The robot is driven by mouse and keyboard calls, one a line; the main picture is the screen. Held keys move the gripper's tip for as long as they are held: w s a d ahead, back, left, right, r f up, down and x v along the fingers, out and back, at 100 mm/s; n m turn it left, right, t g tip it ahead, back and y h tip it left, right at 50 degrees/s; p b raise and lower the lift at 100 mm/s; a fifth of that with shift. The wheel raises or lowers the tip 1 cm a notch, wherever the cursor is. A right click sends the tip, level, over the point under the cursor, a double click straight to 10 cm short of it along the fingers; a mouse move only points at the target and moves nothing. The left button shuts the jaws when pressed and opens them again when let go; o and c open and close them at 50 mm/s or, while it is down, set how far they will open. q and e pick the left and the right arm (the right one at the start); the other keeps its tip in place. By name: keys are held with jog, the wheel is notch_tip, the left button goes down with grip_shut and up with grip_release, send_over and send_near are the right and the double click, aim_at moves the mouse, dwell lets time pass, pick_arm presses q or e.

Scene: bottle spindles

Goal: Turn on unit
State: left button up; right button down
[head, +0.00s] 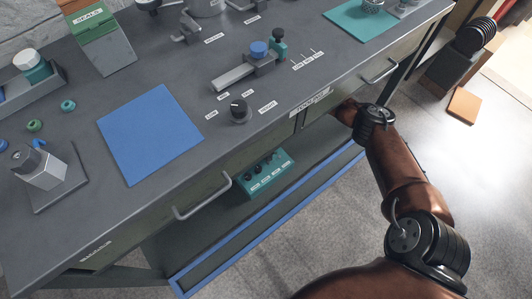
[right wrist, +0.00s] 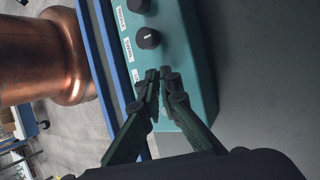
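A teal unit (head: 264,173) with several dark knobs and white labels sits on the shelf under the workbench in the head view. The right wrist view shows its teal face (right wrist: 177,35) close up, with a knob (right wrist: 148,38) and part of another above it. My right gripper (right wrist: 159,74) has its fingertips drawn together just below that knob, over the unit's face beside a partly covered label. Whatever lies behind the tips is hidden, and contact is unclear. In the head view my right arm reaches under the bench and its gripper is hidden. My left gripper is not in view.
The grey workbench (head: 195,192) overhangs the shelf, with drawer handles (head: 203,201) on its front. A blue shelf edge (head: 270,237) runs before the unit. A blue mat (head: 150,133), a black dial (head: 239,110) and a slide fixture (head: 243,71) are on top.

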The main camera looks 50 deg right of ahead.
dwell(0.3)
jog(key=c, duration=2.5)
grip_release()
jog(key=shift+f, duration=0.1)
jog(key=shift+o, duration=0.2)
